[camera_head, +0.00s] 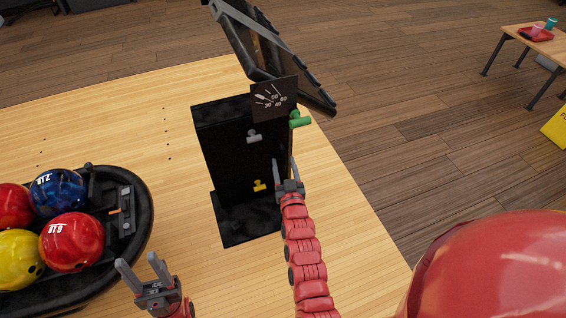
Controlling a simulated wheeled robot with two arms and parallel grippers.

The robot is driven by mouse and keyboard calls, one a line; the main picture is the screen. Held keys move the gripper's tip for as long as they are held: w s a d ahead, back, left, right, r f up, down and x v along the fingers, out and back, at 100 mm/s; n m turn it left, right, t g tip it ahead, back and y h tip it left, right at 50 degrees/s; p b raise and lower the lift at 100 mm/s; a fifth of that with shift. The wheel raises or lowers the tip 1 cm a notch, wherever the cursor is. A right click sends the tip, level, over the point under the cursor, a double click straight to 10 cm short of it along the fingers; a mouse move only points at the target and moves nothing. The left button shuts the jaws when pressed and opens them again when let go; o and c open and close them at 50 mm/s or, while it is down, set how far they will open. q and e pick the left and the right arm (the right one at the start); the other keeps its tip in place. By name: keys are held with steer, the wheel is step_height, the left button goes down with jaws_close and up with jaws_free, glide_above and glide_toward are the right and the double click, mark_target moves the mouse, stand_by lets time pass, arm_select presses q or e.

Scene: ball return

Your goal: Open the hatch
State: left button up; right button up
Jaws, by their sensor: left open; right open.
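A tall black cabinet (228,150) stands on the wooden lane floor. It bears a grey knob (254,137), a yellow knob (260,186) and a green handle (299,119) at its upper right. A dial plate (273,99) with white marks sits at its top. I cannot tell the hatch's outline on the dark cabinet. My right gripper (284,163) is open and empty in front of the cabinet's right side, below the green handle; I cannot tell whether it touches. My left gripper (140,261) is open and empty, low in the picture, left of the cabinet and apart from it.
A black ball return (143,205) with several bowling balls, among them a blue ball (58,192) and a red ball (71,242), is at left. A tilted black screen (272,50) rises above the cabinet. A small table (552,45) stands far right.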

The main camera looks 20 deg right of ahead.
steer(key=shift+w+d, duration=0.2)
steer(key=shift+w, duration=0.95)
jaws_close()
stand_by(0.6)
